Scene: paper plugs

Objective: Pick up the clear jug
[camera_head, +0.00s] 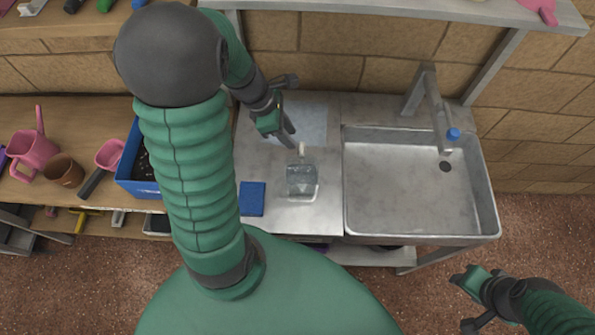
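The clear jug (301,179) stands on the metal counter, left of the sink. A small pale part shows at its top. My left gripper (286,110) is above and behind the jug, near its top, with its fingers spread and nothing visible between them. I cannot tell whether a fingertip touches the jug. My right gripper (468,300) is open and empty at the lower right, over the floor in front of the sink.
A blue cloth or sponge (252,199) lies left of the jug. The metal sink (410,195) with its faucet (437,110) is to the right. A blue bin (137,188), a pink watering can (33,147) and a brown pot (64,171) stand on the wooden bench at left.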

